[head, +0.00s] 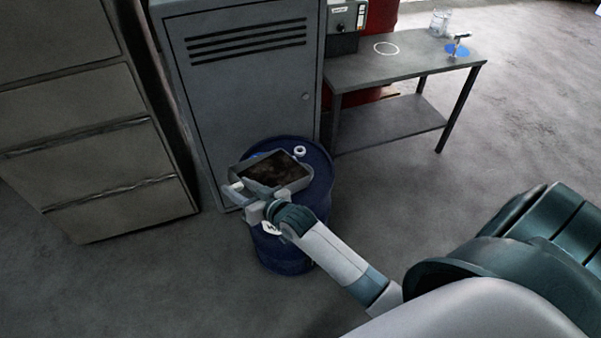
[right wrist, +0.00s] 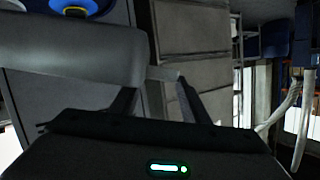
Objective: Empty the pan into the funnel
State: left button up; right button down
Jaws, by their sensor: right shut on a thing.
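The pan (head: 305,182) is a grey rectangular tray with dark liquid in it. It is at the top of a blue drum (head: 285,255) and looks nearly level. My right gripper (head: 246,198) is shut on the pan at its near left side. In the right wrist view, the pan's grey wall (right wrist: 70,55) fills the upper left, and a pale handle (right wrist: 163,73) is between the fingers (right wrist: 158,95). I cannot make out the funnel clearly in the head view; the pan hides part of the drum top. My left gripper is not in view.
A grey locker (head: 250,85) stands behind the drum, and a drawer cabinet (head: 95,150) stands to the left. The floor at right is clear.

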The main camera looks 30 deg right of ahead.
jog(key=shift+w+d+r+m+p, duration=0.1)
jog(key=shift+d+r+m+p, duration=0.1)
jog(key=shift+r+p, duration=0.3)
jog(key=shift+d+r+m+p, duration=0.1)
jog(key=shift+d+r+p, duration=0.15)
jog(key=shift+r, duration=0.6)
jog(key=shift+d+r+m+y+p, duration=0.25)
jog(key=shift+r+m+y+p, duration=0.05)
jog(key=shift+r+m+p, duration=0.15)
jog(key=shift+w+d+r, duration=0.1)
jog(key=shift+d+r, duration=0.15)
jog(key=shift+r, duration=0.1)
jog(key=shift+w+d+r+m+y+p, duration=0.1)
jog(key=shift+d+r+m+y+p, duration=0.15)
jog(key=shift+d+r+p, duration=0.2)
jog(key=shift+d+r+m+y+p, duration=0.2)
jog(key=shift+r+m+p, duration=0.1)
jog(key=shift+r, duration=0.2)
